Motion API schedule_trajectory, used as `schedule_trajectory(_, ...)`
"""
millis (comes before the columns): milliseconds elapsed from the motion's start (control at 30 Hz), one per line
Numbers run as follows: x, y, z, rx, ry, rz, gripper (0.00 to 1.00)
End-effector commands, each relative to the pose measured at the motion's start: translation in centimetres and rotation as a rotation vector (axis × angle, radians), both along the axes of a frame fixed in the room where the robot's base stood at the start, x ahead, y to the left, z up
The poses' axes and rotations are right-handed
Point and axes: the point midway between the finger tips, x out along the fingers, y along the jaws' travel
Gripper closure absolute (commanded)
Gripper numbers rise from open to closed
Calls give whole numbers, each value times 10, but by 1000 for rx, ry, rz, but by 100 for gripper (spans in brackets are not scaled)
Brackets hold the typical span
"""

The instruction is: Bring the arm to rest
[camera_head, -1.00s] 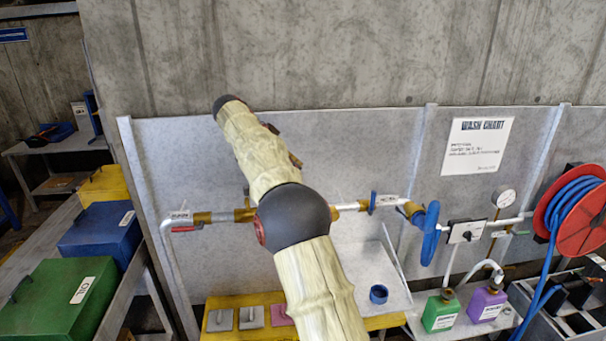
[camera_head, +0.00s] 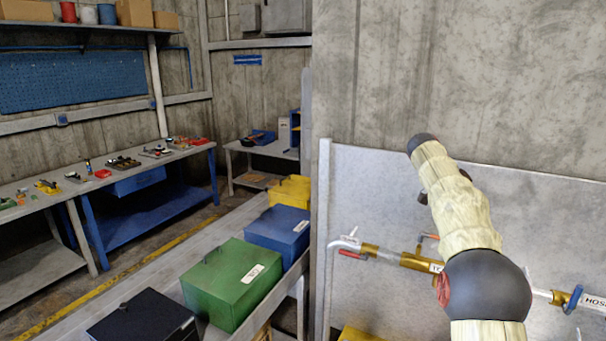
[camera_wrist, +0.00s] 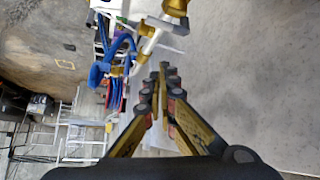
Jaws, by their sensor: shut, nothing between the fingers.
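My arm (camera_head: 455,205) rises from the bottom at the right of the head view, bent at a dark round joint. It stands in front of a grey panel and its pipes. My gripper cannot be made out in the head view. In the wrist view my gripper (camera_wrist: 163,75) shows two yellow and black fingers with their tips together, nothing held between them. Behind the tips lie a pale surface and, to the left, blue hose and pipe fittings, apart from the fingers as far as can be seen.
A grey panel (camera_head: 375,220) carries a brass and white pipe (camera_head: 400,257) with a red handle (camera_head: 352,254). Black, green (camera_head: 232,285), blue (camera_head: 278,232) and yellow boxes line a bench at the left. A tool-covered workbench (camera_head: 125,165) stands farther left, with floor between.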

Motion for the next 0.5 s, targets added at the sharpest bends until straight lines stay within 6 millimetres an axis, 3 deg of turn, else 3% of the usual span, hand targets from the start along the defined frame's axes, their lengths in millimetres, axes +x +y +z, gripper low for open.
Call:
schedule_trajectory(133,14,3,-14,40,76,152,100)
schedule_trajectory(267,20,14,-54,110,188,310,100)
schedule_trajectory(500,3,50,-105,245,344,611,100)
